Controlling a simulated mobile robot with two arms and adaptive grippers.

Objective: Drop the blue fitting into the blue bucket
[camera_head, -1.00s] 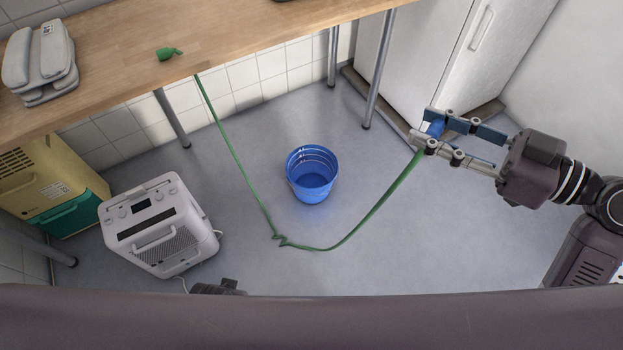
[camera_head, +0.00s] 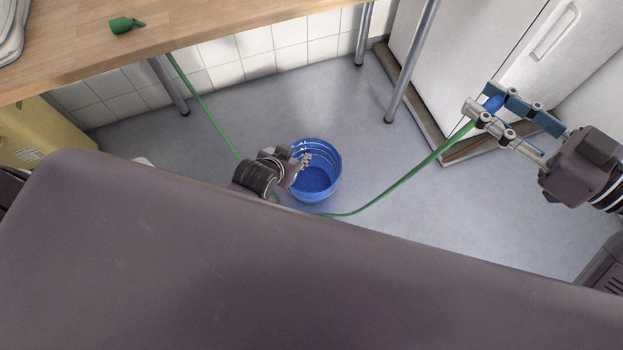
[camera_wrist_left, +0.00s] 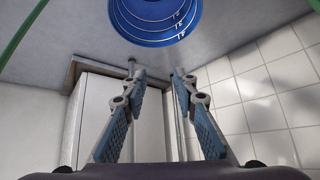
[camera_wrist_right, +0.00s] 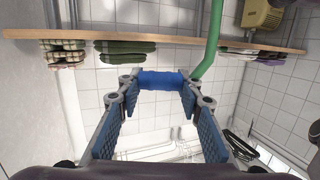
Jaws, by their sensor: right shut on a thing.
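The blue bucket (camera_head: 322,188) stands upright on the floor in the head view, its mouth open to me. It also shows at the top of the left wrist view (camera_wrist_left: 155,35). My right gripper (camera_head: 490,108) is shut on the blue fitting (camera_wrist_right: 160,81), up to the right of the bucket in the head view. The fitting sits on the end of a green hose (camera_head: 412,172). My left gripper (camera_head: 304,162) appears over the bucket's left rim in the head view. Its fingers (camera_wrist_left: 159,74) are apart with nothing between them.
The hose sags from the fitting towards the bucket and rises to the wooden counter (camera_head: 215,27), where a green nozzle (camera_head: 126,25) lies. Metal counter legs (camera_head: 412,65) and a white fridge (camera_head: 470,55) stand behind. Floor right of the bucket is clear.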

